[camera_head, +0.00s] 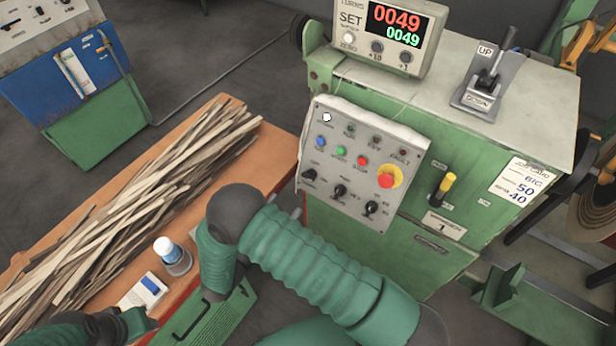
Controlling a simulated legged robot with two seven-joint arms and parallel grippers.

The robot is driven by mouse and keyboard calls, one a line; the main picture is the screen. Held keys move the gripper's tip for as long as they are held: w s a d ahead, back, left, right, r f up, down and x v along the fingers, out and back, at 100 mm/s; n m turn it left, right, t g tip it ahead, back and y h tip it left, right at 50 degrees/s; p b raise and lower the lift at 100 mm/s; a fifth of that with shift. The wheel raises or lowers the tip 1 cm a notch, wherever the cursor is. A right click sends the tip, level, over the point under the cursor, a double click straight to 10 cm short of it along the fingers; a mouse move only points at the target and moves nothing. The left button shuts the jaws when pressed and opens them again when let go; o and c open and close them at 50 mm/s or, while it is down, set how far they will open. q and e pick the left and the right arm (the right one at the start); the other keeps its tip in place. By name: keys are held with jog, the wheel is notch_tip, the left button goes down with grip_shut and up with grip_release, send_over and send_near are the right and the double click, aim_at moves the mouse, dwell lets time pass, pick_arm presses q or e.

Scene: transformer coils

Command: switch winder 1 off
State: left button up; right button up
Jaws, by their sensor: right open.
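Winder 1 (408,247) is the green machine at the centre right, with a small plate reading 1. On its front, a yellow-handled lever switch (443,190) points up; its small labels are too blurred to read. The counter (388,30) on top is lit, showing 0049 in red and green. The grey control panel (347,150) has coloured buttons, black knobs and a red stop button (386,181) on yellow. My right arm crosses the lower middle, left of the lever, with its gripper low and mostly hidden. My left arm shows at the lower left edge; its fingers are unclear.
An orange table (262,160) holds wooden strips (130,205), a small bottle (172,256) and a white-and-blue box (145,292). An up/down lever (487,80) stands on the machine's top. Another blue-and-green machine (85,90) is at the upper left. A green bracket (505,287) sits low right.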

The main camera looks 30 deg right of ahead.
aim_at(306, 177)
jog(key=x, duration=0.2)
jog(key=p+x, duration=0.1)
jog(key=x, duration=0.4)
jog(key=shift+w+d+r, duration=0.2)
jog(key=shift+w+r, duration=0.05)
jog(key=shift+w, duration=0.2)
jog(key=p+x, duration=0.1)
jog(key=x, duration=0.2)
jog(key=shift+d+f, duration=0.15)
jog(key=shift+d, duration=0.5)
jog(key=shift+w+a, duration=0.1)
jog(key=shift+a, duration=0.25)
jog(key=c, duration=0.7)
pick_arm(q)
jog(key=shift+a+r, duration=0.25)
jog(key=shift+r, duration=0.35)
jog(key=shift+a+r, duration=0.25)
jog(key=shift+r, duration=0.3)
pick_arm(e)
grip_shut()
